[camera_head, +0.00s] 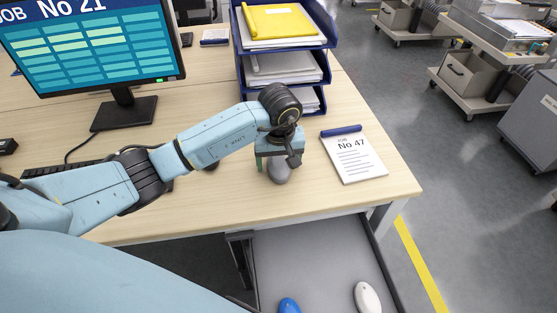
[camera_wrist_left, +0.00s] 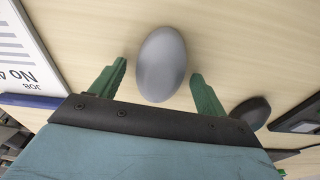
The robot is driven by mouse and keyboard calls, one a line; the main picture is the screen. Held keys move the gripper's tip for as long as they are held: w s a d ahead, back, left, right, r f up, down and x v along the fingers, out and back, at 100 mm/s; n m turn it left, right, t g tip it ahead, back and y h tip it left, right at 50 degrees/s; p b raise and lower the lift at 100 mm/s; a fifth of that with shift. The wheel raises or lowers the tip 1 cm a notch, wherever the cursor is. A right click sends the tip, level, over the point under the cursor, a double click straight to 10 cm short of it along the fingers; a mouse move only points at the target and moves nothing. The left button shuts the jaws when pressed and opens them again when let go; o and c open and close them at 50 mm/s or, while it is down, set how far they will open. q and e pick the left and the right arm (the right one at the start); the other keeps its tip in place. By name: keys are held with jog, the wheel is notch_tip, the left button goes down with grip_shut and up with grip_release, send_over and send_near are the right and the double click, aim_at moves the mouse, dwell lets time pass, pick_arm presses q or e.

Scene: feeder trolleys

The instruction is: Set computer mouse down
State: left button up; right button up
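A grey computer mouse (camera_head: 279,172) is at the front part of the wooden desk (camera_head: 225,209), beneath my left gripper (camera_head: 275,163). In the left wrist view the mouse (camera_wrist_left: 162,63) lies between the two green fingers of the gripper (camera_wrist_left: 159,69), with a gap showing on each side. The left gripper is open and pointing down at the desk. The mouse appears to rest on the desk top. The arm hides part of the mouse in the head view. My right gripper is not in view.
A "No 47" job sheet (camera_head: 354,158) lies right of the gripper. Blue stacked trays (camera_head: 242,70) stand behind, a monitor (camera_head: 95,45) at the left. A dark mouse (camera_wrist_left: 250,112) is nearby. An open drawer (camera_head: 310,255) below holds a blue mouse (camera_head: 289,306) and a white mouse (camera_head: 367,297).

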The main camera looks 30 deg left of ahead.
aim_at(279, 167)
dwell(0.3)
pick_arm(q)
notch_tip(279, 167, up, 2)
jog(key=shift+r+p, duration=0.2)
jog(key=shift+p, duration=0.2)
notch_tip(279, 167, up, 10)
jog(key=s+p, duration=0.1)
jog(key=shift+d, duration=0.4)
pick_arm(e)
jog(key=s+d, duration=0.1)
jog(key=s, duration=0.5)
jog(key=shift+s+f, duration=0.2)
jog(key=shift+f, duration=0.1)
pick_arm(q)
jog(key=shift+s+f, duration=0.1)
